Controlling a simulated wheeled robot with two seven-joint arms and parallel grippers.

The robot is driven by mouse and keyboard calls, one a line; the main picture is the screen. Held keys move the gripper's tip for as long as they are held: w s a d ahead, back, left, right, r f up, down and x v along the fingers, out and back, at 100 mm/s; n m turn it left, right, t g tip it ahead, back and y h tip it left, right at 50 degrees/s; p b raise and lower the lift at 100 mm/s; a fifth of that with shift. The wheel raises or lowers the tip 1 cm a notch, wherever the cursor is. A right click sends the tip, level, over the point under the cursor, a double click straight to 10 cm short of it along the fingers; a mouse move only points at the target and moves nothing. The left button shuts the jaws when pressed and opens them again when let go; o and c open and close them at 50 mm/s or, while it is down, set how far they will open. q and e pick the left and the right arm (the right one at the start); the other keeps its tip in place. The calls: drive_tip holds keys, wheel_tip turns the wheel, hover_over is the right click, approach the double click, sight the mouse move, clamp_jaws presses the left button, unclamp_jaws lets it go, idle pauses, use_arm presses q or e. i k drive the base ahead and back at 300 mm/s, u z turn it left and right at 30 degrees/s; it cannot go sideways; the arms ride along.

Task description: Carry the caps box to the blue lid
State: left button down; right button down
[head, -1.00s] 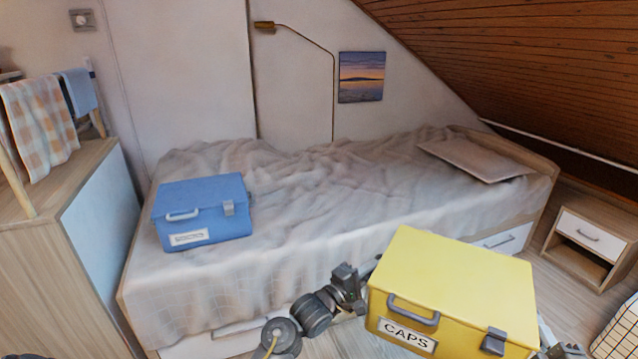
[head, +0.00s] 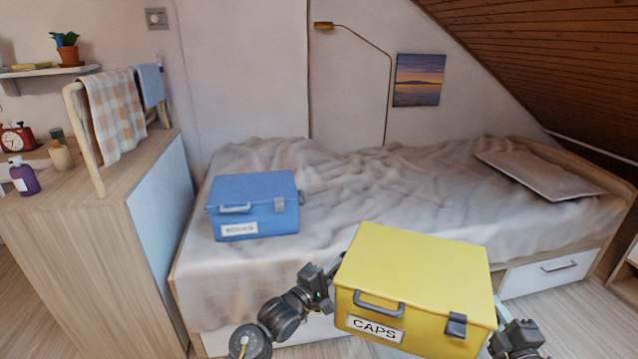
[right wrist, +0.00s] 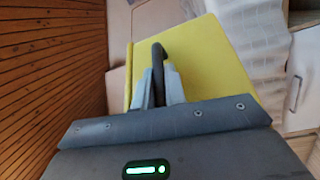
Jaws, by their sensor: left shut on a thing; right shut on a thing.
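The yellow caps box (head: 412,262), with a label reading CAPS, is held up in front of the bed, tilted in the head view. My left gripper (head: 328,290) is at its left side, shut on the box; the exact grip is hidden. My right gripper (head: 500,322) is at its right side. In the right wrist view, my right gripper (right wrist: 160,88) is shut on a dark handle on the yellow box (right wrist: 205,60). The blue box with the blue lid (head: 252,186) sits shut on the bed's left part, its label reading BOOKS.
A wooden cabinet (head: 100,230) with a towel rack stands at the left. Free cover lies right of the blue box. A drawer (head: 550,268) shows under the bed.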

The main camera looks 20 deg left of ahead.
sight(253, 185)
drive_tip(key=u, duration=1.15)
drive_tip(key=i, duration=0.3)
